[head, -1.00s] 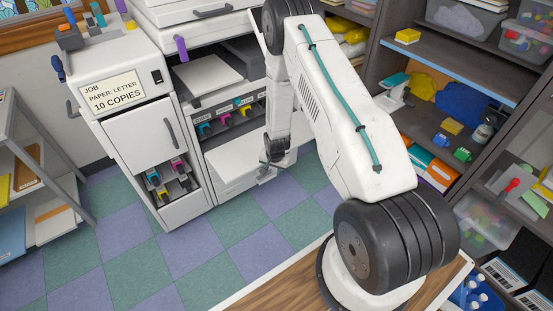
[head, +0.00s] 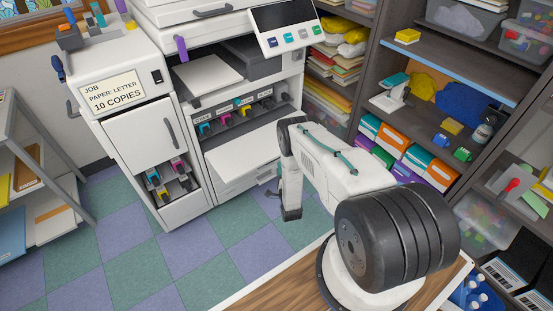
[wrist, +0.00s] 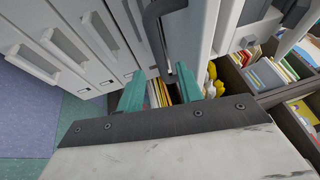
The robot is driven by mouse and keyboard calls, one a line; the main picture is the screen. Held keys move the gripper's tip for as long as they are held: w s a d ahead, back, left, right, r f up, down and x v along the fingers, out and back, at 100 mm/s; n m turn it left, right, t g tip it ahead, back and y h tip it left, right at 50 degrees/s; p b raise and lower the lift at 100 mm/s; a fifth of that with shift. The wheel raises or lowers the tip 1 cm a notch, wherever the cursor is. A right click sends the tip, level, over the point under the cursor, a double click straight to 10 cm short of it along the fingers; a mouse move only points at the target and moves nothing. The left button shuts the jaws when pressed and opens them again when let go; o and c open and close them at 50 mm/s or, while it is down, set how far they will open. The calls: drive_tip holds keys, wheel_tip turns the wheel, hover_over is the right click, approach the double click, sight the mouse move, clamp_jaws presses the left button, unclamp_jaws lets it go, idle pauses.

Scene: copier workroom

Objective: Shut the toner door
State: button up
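The toner door (head: 250,150) is a white flap on the copier front. In the head view it hangs open, folded outward below a row of coloured toner cartridges (head: 232,118). My gripper (wrist: 160,74) shows two teal fingers in the wrist view, apart with a gap between them. A dark curved handle (wrist: 152,28) on a white panel lies just ahead of the fingertips; I cannot tell whether it touches them or which panel it belongs to. In the head view my gripper is low in front of the copier, mostly hidden by my arm.
White drawer fronts with grey handles (wrist: 100,35) are close on the left in the wrist view. A side cabinet (head: 140,137) stands left of the copier. Shelves with bins and folders (head: 400,150) stand at the right. The tiled floor (head: 130,255) in front is clear.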

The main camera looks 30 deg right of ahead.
sight(268, 146)
drive_tip(key=x, duration=0.7)
drive_tip(key=shift+r, duration=0.1)
clamp_jaws()
